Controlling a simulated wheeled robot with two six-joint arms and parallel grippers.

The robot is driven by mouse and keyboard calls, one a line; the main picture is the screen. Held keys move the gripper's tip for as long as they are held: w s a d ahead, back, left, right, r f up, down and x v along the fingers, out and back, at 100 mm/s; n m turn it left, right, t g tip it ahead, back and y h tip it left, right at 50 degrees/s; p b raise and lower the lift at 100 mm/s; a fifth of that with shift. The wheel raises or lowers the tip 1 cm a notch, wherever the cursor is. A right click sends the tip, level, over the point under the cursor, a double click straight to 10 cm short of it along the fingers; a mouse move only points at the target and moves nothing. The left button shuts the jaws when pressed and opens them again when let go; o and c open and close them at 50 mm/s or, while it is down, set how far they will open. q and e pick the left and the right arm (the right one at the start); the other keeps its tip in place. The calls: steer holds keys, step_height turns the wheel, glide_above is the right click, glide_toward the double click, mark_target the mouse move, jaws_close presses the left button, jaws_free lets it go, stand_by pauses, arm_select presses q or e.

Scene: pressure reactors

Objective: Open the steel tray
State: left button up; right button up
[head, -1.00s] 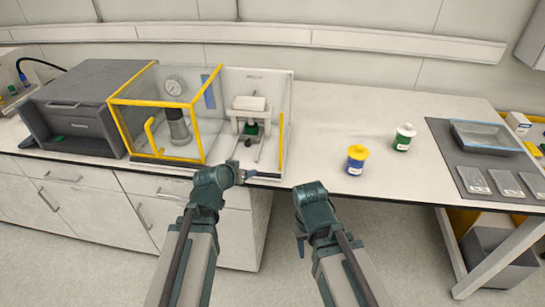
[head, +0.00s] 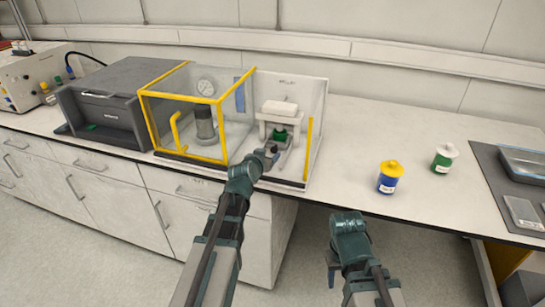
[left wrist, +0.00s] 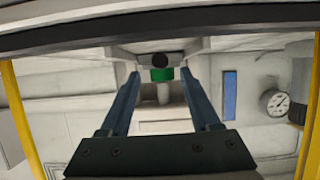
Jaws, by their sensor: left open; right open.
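A shallow tray with a bluish clear top (head: 522,160) lies on the dark mat at the right edge of the head view; I cannot tell whether it is the steel tray. My left gripper (head: 273,152) is open at the front of the open-fronted bay with a white stand (head: 279,112). My right gripper (head: 332,268) hangs low before the bench, open and empty, far from the tray.
A yellow-framed clear enclosure (head: 190,152) with a gauge stands left of the bay, beside a grey box (head: 105,110). A blue jar with yellow lid (head: 389,178) and a green jar with white lid (head: 443,158) stand on the bench. The bench between bay and jars is clear.

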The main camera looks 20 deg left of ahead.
mark_target(273, 150)
arm_select(q)
steer(key=shift+b+x, duration=0.75)
steer(key=shift+x, duration=1.95)
jaws_close()
